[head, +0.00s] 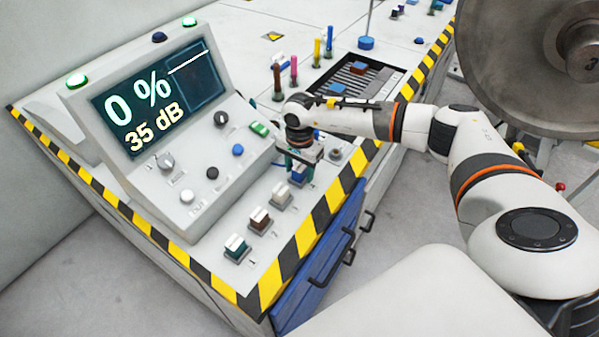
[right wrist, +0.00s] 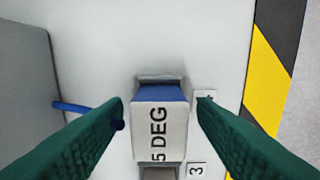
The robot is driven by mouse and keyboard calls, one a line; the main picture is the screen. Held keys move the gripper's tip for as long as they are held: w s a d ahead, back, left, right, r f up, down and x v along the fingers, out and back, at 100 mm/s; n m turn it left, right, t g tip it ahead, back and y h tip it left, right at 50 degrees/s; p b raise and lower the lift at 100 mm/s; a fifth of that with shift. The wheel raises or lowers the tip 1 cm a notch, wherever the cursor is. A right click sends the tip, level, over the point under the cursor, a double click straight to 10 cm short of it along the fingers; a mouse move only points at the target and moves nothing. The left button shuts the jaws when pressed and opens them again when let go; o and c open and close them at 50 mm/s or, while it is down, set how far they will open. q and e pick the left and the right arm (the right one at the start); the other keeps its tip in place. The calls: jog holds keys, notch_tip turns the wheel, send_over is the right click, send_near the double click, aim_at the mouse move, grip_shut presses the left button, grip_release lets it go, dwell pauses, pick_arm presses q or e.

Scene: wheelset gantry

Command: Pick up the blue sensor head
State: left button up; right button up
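The blue sensor head (head: 298,174) stands in the far end of the row of slots along the console's front edge. In the right wrist view the blue sensor head (right wrist: 158,118) shows a white face marked "5 DEG" and a blue top. My right gripper (head: 295,163) is open above it. In that view the green fingers of my right gripper (right wrist: 160,110) stand on both sides of the head, with a narrow gap at each side. Part of the head is hidden by the gripper in the head view. My left gripper is not in view.
Brown-grey (head: 282,196), brown (head: 259,221) and teal (head: 237,249) sensor heads stand in the same row. The console screen (head: 150,98) reads 0 % and 35 dB. A large metal wheel (head: 540,60) stands at the right. A blue drawer front (head: 320,260) lies below the striped edge.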

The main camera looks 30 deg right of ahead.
jog(key=c, duration=1)
